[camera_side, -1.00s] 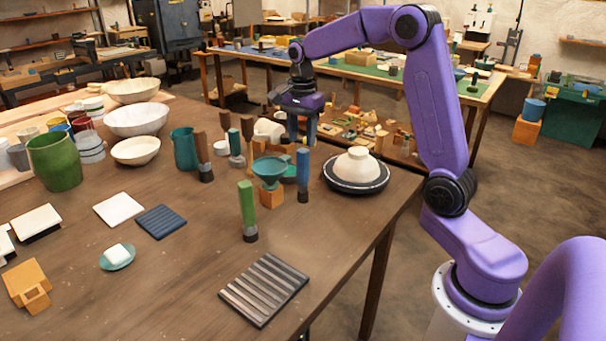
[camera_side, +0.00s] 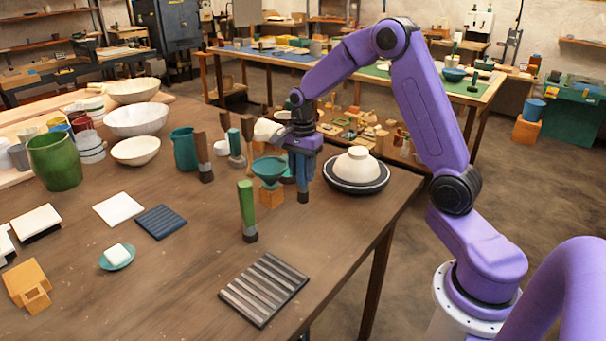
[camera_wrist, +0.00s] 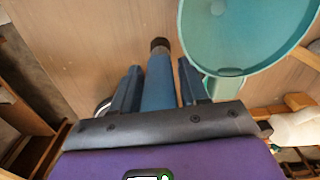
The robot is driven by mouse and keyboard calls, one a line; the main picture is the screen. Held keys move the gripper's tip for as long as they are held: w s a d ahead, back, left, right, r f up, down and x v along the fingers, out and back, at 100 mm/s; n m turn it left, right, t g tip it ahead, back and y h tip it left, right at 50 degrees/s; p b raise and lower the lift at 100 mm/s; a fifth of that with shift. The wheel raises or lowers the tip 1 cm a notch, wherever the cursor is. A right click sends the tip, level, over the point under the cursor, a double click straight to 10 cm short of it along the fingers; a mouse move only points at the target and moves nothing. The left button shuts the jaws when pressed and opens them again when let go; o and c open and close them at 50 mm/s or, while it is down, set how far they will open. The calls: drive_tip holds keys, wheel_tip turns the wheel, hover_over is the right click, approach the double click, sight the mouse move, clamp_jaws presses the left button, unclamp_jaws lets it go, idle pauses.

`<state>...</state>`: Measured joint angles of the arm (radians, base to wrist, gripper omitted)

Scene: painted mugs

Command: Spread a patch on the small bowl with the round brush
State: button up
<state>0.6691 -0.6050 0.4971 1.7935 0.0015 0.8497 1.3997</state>
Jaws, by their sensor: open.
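A blue-handled brush with a dark end (camera_side: 303,191) stands upright on the table; I take it for the round brush, though its bristles are not visible. My gripper (camera_side: 302,172) has come down over its upper part. In the wrist view my open gripper (camera_wrist: 159,72) has one blue finger on each side of the blue handle (camera_wrist: 158,80), with narrow gaps showing. A cream bowl (camera_side: 357,162), apparently upside down and likely the small bowl, sits on a dark round turntable (camera_side: 343,186) to the right of the brush.
A green-handled tool (camera_side: 246,205) stands nearer the front. A ridged dark slab (camera_side: 264,289) lies at the front edge.

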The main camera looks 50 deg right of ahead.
drive_tip(key=shift+r, duration=0.1)
idle(0.4)
drive_tip(key=shift+r, duration=1.05)
clamp_jaws()
drive_tip(key=shift+r, duration=3.5)
drive_tip(key=s+a+f+n, duration=0.4)
drive_tip(key=s+a+n, duration=0.4)
drive_tip(key=n, duration=0.8)
drive_tip(key=a, duration=0.2)
drive_tip(key=shift+s+a+n, duration=0.3)
drive_tip(key=shift+a+n, duration=0.1)
